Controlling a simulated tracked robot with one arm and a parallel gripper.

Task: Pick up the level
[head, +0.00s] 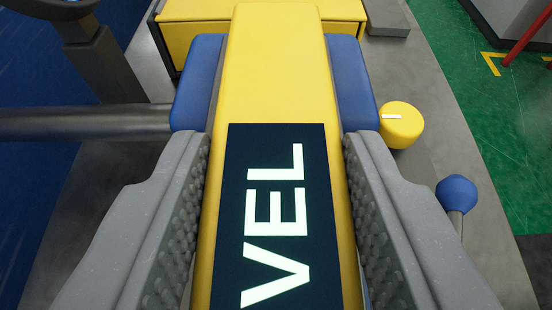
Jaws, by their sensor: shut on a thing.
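The level (279,75) is a long yellow bar that runs up the middle of the head view. A dark label on it shows the white letters "VEL", and its near end is cut off by the bottom edge. My gripper (275,165) has grey fingers with studded inner pads on the left and right sides of the level. It is shut on the level. Blue padded blocks (198,80) show on both sides of the level just beyond my fingers; whether they touch it I cannot tell.
A yellow box (185,40) stands at the far end. A yellow roll (401,124) with a white tag and a blue ball-ended rod (457,193) are at the right. Green floor (480,110) is open at far right.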

